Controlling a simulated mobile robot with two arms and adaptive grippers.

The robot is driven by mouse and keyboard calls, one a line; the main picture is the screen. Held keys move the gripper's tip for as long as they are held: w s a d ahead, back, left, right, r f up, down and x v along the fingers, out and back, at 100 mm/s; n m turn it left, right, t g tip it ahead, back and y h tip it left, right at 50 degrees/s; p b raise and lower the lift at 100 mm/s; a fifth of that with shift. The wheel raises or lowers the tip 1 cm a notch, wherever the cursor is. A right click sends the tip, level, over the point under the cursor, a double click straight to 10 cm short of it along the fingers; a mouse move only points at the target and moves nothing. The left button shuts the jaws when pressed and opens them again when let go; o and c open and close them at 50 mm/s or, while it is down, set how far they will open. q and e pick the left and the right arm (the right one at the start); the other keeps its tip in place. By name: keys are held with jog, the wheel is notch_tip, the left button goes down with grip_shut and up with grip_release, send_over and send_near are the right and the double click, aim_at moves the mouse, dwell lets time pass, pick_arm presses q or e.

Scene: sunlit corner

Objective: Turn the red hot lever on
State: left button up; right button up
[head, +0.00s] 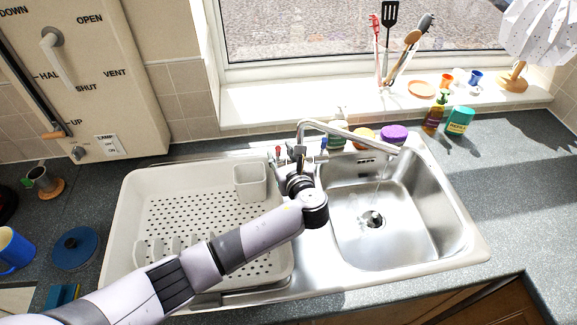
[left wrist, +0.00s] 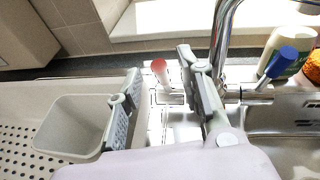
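The red hot lever (head: 278,150) stands on the left side of the chrome tap (head: 345,133), behind the sink. In the left wrist view the red lever (left wrist: 160,70) shows upright between my fingers, beyond them; I cannot tell whether either finger touches it. My left gripper (head: 292,158) reaches to the tap base, and its wrist hides part of it. In the left wrist view its fingers (left wrist: 158,82) are apart with nothing held. The blue lever (head: 324,143) is on the tap's right side, also in the left wrist view (left wrist: 282,60). My right gripper is not in view.
A draining rack (head: 130,215) with a cutlery cup (head: 250,182) lies left of the tap. The steel basin (head: 345,235) is at right, with a thin pale streak under the spout. Bottles and a purple-topped item (head: 394,133) stand behind it.

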pick_arm(q)
jog(key=v, duration=0.8)
jog(key=shift+s, duration=0.4)
jog(key=shift+c, duration=0.3)
